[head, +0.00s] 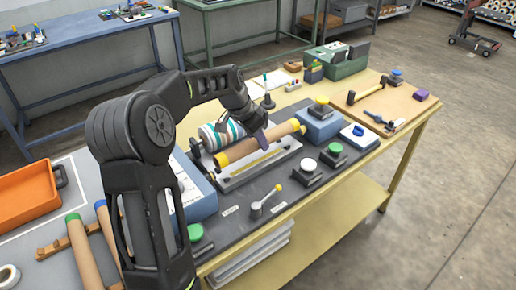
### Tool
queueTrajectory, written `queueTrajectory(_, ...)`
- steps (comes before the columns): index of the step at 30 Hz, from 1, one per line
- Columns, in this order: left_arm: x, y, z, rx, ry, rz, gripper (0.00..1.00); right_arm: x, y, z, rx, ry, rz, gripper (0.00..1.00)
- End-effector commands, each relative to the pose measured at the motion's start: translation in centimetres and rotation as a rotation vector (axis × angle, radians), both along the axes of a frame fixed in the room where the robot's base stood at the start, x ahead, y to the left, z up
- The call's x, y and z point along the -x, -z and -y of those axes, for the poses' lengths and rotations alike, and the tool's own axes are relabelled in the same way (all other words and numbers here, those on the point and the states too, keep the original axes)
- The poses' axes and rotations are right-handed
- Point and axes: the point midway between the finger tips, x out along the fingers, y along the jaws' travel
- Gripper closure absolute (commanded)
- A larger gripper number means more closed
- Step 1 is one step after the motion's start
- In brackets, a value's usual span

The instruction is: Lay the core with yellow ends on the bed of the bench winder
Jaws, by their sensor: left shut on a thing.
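The core with yellow ends (247,147) is a brown tube. It lies lengthwise over the grey bed (236,183) of the bench winder, tilting up to the right in the picture. My left gripper (260,141) is shut on the core near its right half, coming down from above. I cannot tell whether the core touches the bed. A striped roll (210,136) in white and teal sits just behind the core on the winder. My right gripper does not show.
Round-topped buttons, a small lever (268,200) and a blue box (320,122) stand near the winder. Two other cores (85,255) lie on a rack at left by an orange tray (25,195).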

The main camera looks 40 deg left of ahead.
Motion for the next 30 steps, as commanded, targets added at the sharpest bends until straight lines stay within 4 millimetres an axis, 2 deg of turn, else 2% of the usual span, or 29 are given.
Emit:
queueTrajectory(7, 0.0, 0.3, 0.0, 0.001, 0.0, -0.001, 1.0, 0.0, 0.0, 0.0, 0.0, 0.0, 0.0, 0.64)
queueTrajectory(15, 0.0, 3.5, 0.0, 0.001, 0.0, -0.001, 1.0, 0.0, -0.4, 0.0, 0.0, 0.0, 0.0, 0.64)
queueTrajectory(27, 0.0, 4.2, 0.0, 0.0, 0.001, 0.0, 1.0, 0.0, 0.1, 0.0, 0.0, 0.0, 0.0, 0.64)
queueTrajectory(28, 0.0, 4.0, 0.0, 0.0, 0.001, 0.0, 0.6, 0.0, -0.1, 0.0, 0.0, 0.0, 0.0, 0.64)
queueTrajectory(30, 0.0, 4.0, 0.0, 0.0, 0.001, 0.0, 0.54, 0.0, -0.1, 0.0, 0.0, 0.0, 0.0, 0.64)
